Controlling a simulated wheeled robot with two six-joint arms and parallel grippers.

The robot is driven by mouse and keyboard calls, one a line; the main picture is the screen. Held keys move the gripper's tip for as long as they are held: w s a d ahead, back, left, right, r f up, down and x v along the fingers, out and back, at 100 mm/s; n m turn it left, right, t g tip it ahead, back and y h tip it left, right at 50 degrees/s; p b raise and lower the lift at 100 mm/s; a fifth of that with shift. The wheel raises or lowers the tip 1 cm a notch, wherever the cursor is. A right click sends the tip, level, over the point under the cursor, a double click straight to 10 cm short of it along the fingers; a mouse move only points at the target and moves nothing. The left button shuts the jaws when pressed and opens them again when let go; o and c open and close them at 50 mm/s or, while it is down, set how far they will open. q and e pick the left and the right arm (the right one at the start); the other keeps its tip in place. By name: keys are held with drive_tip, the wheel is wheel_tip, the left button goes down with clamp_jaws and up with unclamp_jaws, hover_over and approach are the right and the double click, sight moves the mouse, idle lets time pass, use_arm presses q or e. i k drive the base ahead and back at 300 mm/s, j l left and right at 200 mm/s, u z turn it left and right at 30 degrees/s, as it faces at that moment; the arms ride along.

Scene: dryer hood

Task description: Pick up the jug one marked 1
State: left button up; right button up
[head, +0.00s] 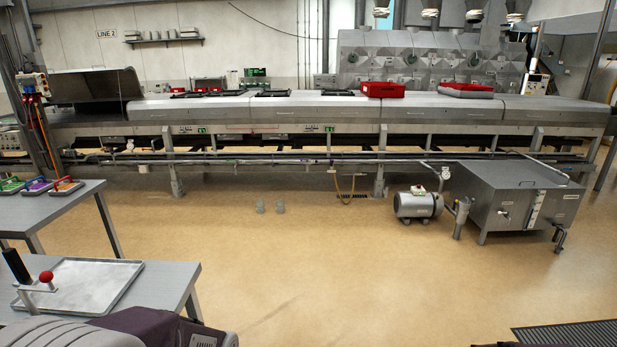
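I cannot make out a jug marked 1 in the head view. Part of my own body shows at the bottom left edge, but no gripper fingers are in view.
A steel table (180,275) at lower left bears a shallow metal tray (98,283) and a red-knobbed handle (46,277). Behind it, another table (62,208) holds coloured tools. A long machine (290,108) spans the back. A steel tank (490,195) and motor (417,204) stand right. The middle floor is clear.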

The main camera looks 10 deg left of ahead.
sight(260, 203)
drive_tip(key=i+u, duration=0.1)
drive_tip(key=i, duration=0.55)
drive_tip(key=i+j+u, duration=0.1)
drive_tip(key=i, duration=0.5)
drive_tip(key=i+u, duration=0.1)
drive_tip(key=i, duration=0.55)
drive_tip(key=i+l+u, duration=0.1)
drive_tip(key=i, duration=0.5)
drive_tip(key=i+l+u, duration=0.15)
drive_tip(key=i, duration=0.5)
drive_tip(key=i+j+u, duration=0.3)
drive_tip(key=i, duration=0.35)
drive_tip(key=i+j+u, duration=0.3)
drive_tip(key=i, duration=0.4)
drive_tip(key=i+u, duration=0.25)
drive_tip(key=i, duration=0.45)
drive_tip(key=i+u, duration=0.3)
drive_tip(key=i, duration=0.45)
drive_tip(key=i+l+u, duration=0.3)
drive_tip(key=i, duration=0.4)
drive_tip(key=i+u, duration=0.2)
drive_tip(key=i, duration=1.15)
drive_tip(key=i+l+u, duration=0.15)
drive_tip(key=i, duration=1.15)
drive_tip(key=z, duration=4.15)
